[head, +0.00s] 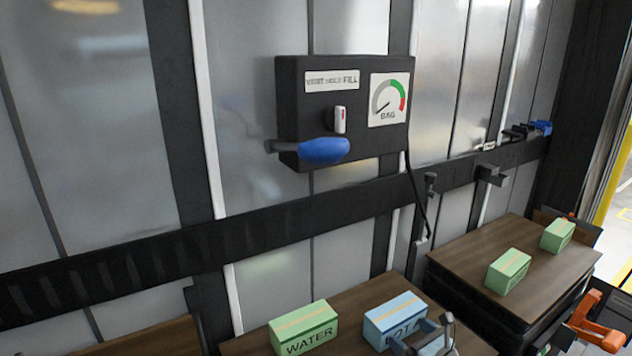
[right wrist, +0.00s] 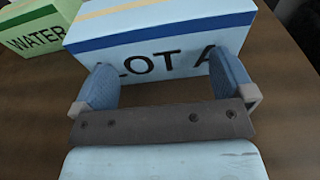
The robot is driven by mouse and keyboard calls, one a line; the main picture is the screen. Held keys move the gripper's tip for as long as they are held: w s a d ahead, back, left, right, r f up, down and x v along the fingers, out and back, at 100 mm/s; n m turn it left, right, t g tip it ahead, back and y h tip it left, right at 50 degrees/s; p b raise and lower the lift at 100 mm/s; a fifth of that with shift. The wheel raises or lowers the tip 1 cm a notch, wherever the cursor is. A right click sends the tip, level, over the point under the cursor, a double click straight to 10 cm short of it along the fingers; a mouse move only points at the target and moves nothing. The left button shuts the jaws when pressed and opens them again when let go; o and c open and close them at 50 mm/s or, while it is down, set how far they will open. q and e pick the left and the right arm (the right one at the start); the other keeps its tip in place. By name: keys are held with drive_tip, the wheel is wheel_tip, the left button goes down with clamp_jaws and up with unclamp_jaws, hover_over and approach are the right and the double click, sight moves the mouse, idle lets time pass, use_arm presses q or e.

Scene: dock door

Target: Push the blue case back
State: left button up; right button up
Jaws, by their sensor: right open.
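The blue case (head: 393,307), a pale blue box with a tan tape strip and "LOT A" on its front, stands on a brown wooden top in the head view. In the right wrist view the case (right wrist: 165,45) is straight ahead, its lettered front facing me. My right gripper (head: 424,338) is at the front of the case. Its blue-padded fingers (right wrist: 165,85) are spread apart with nothing between them. The fingertips are close to the case's front face; I cannot tell whether they touch. My left gripper is not in view.
A green box marked "WATER" (head: 304,328) stands just left of the case. Another wooden top (head: 470,262) at right holds two green boxes. A black wall panel (head: 300,95) with a gauge and blue handle (head: 325,150) hangs above. Orange equipment (head: 598,322) is at lower right.

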drive_tip(key=shift+r+b+x, duration=0.15)
drive_tip(key=shift+b+x, duration=0.1)
drive_tip(key=shift+x, duration=0.75)
drive_tip(key=shift+r+b+x, duration=0.15)
drive_tip(key=shift+b+x, duration=0.15)
drive_tip(key=shift+x, duration=0.65)
drive_tip(key=shift+r+b+x, duration=0.2)
drive_tip(key=shift+b+x, duration=0.05)
drive_tip(key=shift+x, duration=0.75)
drive_tip(key=shift+r+b+x, duration=0.15)
drive_tip(key=shift+b+x, duration=0.15)
drive_tip(key=shift+x, duration=0.55)
drive_tip(key=shift+r+b+x, duration=0.15)
drive_tip(key=shift+b+x, duration=0.15)
drive_tip(key=shift+x, duration=0.6)
drive_tip(key=shift+f+p+v, duration=0.2)
drive_tip(key=shift+p+v, duration=0.3)
drive_tip(key=shift+v, duration=0.85)
use_arm(q)
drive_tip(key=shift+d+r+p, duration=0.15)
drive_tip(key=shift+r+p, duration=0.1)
drive_tip(key=shift+p, duration=0.1)
use_arm(e)
drive_tip(key=shift+f+v, duration=0.2)
drive_tip(key=shift+v, duration=0.9)
drive_tip(key=shift+f+v, duration=0.15)
drive_tip(key=shift+v, duration=0.95)
drive_tip(key=shift+f, duration=0.1)
